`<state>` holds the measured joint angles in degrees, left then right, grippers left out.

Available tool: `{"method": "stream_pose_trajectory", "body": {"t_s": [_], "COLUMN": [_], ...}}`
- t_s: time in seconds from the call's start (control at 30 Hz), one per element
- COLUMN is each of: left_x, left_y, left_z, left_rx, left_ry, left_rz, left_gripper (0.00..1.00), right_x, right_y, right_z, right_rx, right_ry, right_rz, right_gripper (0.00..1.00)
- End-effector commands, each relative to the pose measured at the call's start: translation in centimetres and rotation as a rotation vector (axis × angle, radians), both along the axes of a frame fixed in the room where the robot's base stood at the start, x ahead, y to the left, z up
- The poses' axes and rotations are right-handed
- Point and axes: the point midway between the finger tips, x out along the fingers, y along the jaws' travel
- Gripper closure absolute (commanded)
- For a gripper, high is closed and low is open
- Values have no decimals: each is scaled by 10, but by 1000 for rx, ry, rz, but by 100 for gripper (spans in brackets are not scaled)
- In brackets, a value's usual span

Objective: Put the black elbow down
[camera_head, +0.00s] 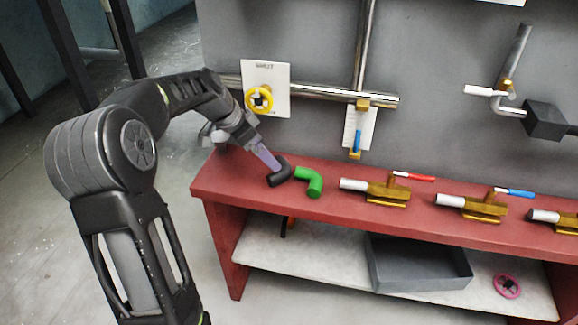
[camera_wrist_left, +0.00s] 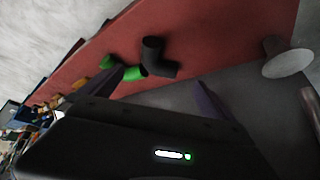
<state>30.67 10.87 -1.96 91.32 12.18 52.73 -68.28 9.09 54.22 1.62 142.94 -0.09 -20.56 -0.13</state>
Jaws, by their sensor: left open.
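The black elbow (camera_head: 279,174) appears to lie on the red bench top (camera_head: 225,182) near its left end, close to the green elbow (camera_head: 311,181). My left gripper (camera_head: 267,158) is just above and behind the black elbow, pointing down at it. In the left wrist view the black elbow (camera_wrist_left: 153,58) shows beyond the gap between the spread purple fingers of my left gripper (camera_wrist_left: 158,80). Whether a finger touches it is not clear. The green elbow is partly hidden there behind a finger and the black elbow. My right gripper is not in view.
Brass valves with a red handle (camera_head: 415,176) and a blue handle (camera_head: 514,193) lie further right on the bench. A yellow wheel (camera_head: 259,100) and pipes are on the grey wall behind. A grey bin (camera_head: 420,277) and a pink wheel (camera_head: 507,286) are on the lower shelf.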

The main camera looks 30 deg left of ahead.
Motion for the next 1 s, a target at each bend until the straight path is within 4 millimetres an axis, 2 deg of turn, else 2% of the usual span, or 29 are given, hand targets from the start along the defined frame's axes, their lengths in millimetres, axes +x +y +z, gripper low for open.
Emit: {"method": "stream_pose_trajectory", "body": {"t_s": [0.27,0.53,0.87,1.0], "left_x": [0,10,12,17], "left_y": [0,-5,-6,-9], "left_z": [0,-19,-22,-31], "left_rx": [0,0,1,-1], "left_ry": [0,1,0,2], "left_rz": [0,0,0,-1], "left_gripper": [0,0,0,0], "right_x": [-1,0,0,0], "right_y": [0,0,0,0], "right_z": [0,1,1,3], "right_rx": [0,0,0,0], "right_ry": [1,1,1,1], "right_rz": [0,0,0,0], "right_gripper": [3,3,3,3]}}
